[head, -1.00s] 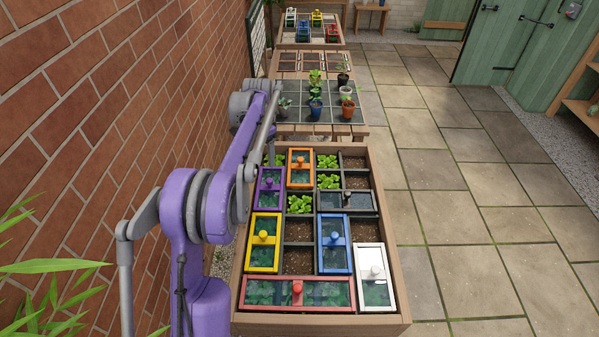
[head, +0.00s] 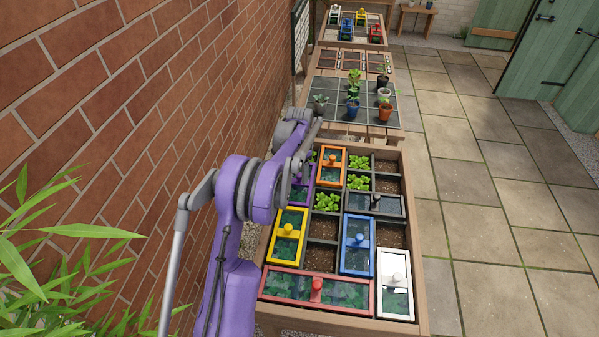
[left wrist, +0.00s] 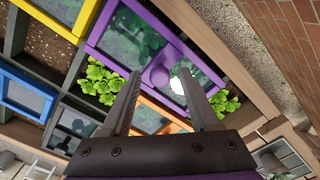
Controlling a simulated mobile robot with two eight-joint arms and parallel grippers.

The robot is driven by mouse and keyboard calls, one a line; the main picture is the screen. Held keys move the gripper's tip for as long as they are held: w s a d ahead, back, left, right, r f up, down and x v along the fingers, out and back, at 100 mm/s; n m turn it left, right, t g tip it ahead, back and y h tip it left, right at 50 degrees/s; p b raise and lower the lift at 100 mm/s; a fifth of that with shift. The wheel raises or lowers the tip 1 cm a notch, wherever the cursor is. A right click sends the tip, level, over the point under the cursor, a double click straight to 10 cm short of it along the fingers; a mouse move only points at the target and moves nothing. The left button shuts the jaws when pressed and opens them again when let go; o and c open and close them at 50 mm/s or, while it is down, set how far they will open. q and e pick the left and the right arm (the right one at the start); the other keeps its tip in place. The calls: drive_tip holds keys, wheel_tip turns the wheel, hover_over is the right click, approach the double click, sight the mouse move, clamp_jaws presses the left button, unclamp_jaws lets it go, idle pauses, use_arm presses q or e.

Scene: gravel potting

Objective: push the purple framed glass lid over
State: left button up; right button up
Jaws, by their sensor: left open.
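The purple framed glass lid (head: 299,194) lies on the left side of the planter bed (head: 413,270) in the head view, partly hidden by my arm. In the left wrist view the lid (left wrist: 130,48) spans the upper middle, with a round purple knob (left wrist: 158,77) on its crossbar. My left gripper (left wrist: 160,74) is open, and its two fingers appear on either side of the knob in that view. I cannot tell whether they touch it or how high they are. In the head view my arm hides the fingers. My right gripper is not in view.
An orange framed lid (head: 331,167) is just right of the purple one, and a yellow framed lid (head: 288,236) lies nearer. Blue (head: 357,245), red (head: 315,290) and white (head: 395,284) lids lie nearby. A brick wall (head: 130,110) stands close on the left.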

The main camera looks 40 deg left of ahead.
use_arm(q)
clamp_jaws()
idle(1.4)
